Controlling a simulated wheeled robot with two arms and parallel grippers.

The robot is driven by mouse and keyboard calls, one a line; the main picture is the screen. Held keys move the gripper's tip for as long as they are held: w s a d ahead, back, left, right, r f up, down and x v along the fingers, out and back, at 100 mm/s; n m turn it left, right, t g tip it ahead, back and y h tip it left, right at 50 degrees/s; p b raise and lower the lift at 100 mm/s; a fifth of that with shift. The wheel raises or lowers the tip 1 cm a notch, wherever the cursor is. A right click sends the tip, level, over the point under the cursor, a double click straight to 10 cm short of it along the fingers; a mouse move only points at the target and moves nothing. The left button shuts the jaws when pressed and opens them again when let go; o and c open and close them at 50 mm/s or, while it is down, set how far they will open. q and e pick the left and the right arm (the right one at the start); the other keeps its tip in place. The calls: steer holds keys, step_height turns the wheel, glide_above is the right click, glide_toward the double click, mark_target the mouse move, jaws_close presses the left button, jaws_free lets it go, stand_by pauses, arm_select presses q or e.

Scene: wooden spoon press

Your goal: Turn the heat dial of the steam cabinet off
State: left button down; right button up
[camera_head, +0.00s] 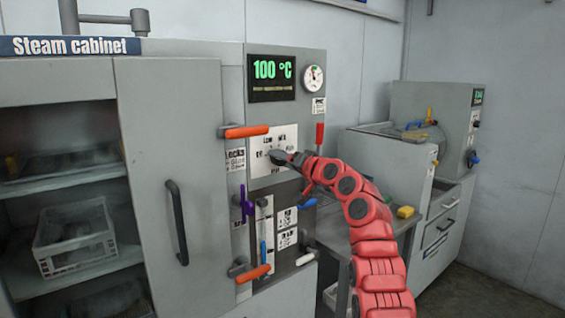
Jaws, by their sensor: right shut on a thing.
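The steam cabinet (215,80) stands on the left and middle, with a green display (271,69) reading 100 °C. Its heat dial plate (287,135) is white with dark lettering, partly hidden by my right gripper. My right gripper (280,157), at the end of the red arm, is at the plate, shut on the dial. The dial itself is mostly covered, so I cannot tell its exact setting. My left gripper is out of view.
Orange handles (247,131) and (254,274) stick out left of the panel. A red lever (320,133) and a blue handle (308,204) are near my right arm. A dark door handle (177,222) is at left. A bench machine (432,110) stands at right; floor there is clear.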

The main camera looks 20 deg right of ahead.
steer(key=shift+f, duration=0.1)
steer(key=o, duration=1.4)
steer(key=shift+c, duration=0.2)
steer(key=b+v, duration=0.1)
steer(key=v, duration=1.6)
steer(key=shift+s+d+b, duration=0.15)
steer(key=shift+b, duration=0.2)
